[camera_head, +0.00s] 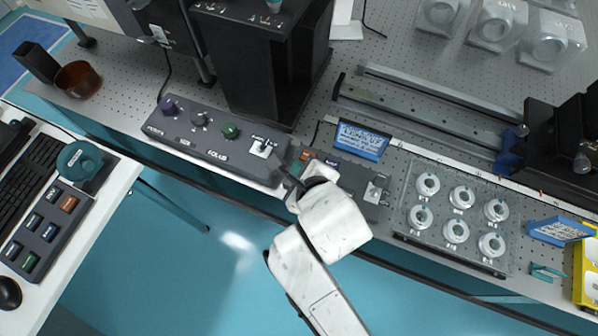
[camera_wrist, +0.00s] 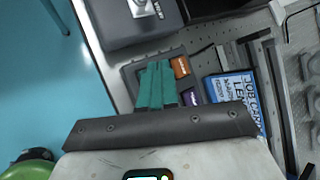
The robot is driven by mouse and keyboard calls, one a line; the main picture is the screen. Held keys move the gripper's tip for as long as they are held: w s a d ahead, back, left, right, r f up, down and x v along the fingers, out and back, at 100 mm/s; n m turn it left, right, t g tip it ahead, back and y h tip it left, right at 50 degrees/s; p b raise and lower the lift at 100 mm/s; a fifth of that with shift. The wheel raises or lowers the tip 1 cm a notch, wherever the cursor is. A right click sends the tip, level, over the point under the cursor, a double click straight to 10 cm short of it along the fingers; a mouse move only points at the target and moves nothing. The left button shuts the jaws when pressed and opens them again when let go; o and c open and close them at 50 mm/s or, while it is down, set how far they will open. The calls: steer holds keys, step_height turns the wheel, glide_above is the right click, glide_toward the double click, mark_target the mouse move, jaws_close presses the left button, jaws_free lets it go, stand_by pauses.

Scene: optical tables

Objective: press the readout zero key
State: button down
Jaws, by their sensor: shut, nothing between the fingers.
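A small dark key box (camera_head: 345,172) sits at the front edge of the optical table, partly hidden behind my gripper and wrist. It carries an orange key (camera_head: 306,155) and a purple key (camera_head: 332,162); both also show in the wrist view, the orange key (camera_wrist: 181,66) above the purple key (camera_wrist: 190,97). I cannot read their labels, so I cannot tell which is the zero key. My gripper (camera_head: 279,166) is shut and empty. In the wrist view its teal fingers (camera_wrist: 156,80) overlap the box, left of both keys. I cannot tell whether they touch it.
A knob panel (camera_head: 205,135) with a toggle adjoins on the left. A clear tray with several white round parts (camera_head: 456,232) lies right. A side desk with a keypad (camera_head: 48,230) is at left. Open floor lies in front.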

steer(key=shift+f, duration=0.1)
steer(key=shift+f, duration=0.3)
steer(key=shift+f+b, duration=0.3)
steer(key=shift+f, duration=0.1)
stand_by(1.0)
steer(key=shift+r, duration=0.1)
steer(key=shift+r+p, duration=0.75)
steer(key=shift+p, duration=0.15)
step_height(320, 180, up, 5)
steer(key=p, duration=0.5)
stand_by(0.6)
